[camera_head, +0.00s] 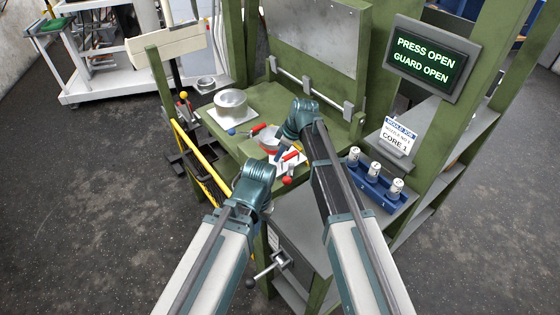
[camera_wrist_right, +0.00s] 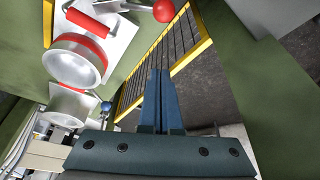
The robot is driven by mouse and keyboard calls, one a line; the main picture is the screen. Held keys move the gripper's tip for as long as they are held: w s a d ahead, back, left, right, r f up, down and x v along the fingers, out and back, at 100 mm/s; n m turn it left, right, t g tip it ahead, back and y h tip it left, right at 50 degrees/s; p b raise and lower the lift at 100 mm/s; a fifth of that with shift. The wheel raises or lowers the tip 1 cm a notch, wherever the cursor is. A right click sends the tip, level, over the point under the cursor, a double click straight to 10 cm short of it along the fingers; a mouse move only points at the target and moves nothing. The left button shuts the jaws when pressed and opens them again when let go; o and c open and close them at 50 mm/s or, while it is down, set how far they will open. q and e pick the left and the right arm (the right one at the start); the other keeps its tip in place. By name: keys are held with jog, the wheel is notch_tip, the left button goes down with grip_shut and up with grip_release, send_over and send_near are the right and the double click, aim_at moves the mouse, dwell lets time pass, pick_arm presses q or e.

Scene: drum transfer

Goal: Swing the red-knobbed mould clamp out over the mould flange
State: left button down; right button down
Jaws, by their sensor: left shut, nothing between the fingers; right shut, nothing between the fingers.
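The red ball knob (camera_head: 287,181) of the clamp is at the front of the green press table. In the right wrist view the knob (camera_wrist_right: 163,11) is at the top, on a pale bar running left, outside the white plate. The red-banded mould (camera_head: 268,143) also shows in the wrist view (camera_wrist_right: 78,62); its white flange plate (camera_wrist_right: 121,38) carries a red handle (camera_wrist_right: 86,21). My right gripper (camera_wrist_right: 160,74) is shut and empty, apart from the knob; its tips are hard to see in the head view. My left gripper (camera_head: 266,208) is low at the table's front, its fingers mostly hidden.
A silver cylinder (camera_head: 231,102) stands on the table's far left, near a blue ball knob (camera_head: 231,131). A yellow guard (camera_head: 205,170) edges the left side. A blue rack (camera_head: 374,184) with silver cans is at right. A sign (camera_head: 426,58) reads press open, guard open.

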aim_at(286, 177)
notch_tip(286, 177, down, 9)
jog(key=b, duration=0.9)
jog(key=shift+s+d+f, duration=0.15)
jog(key=shift+d+f, duration=0.05)
jog(key=shift+d, duration=0.15)
jog(key=shift+s+d+n+g, duration=0.2)
jog(key=shift+d+n, duration=0.25)
jog(key=shift+n, duration=0.15)
jog(key=shift+s+d+n+g, duration=0.1)
jog(key=shift+d+n+g, duration=0.1)
jog(key=shift+d+n, duration=0.3)
jog(key=shift+s+d, duration=0.15)
jog(key=shift+d, duration=0.2)
jog(key=shift+a, duration=0.15)
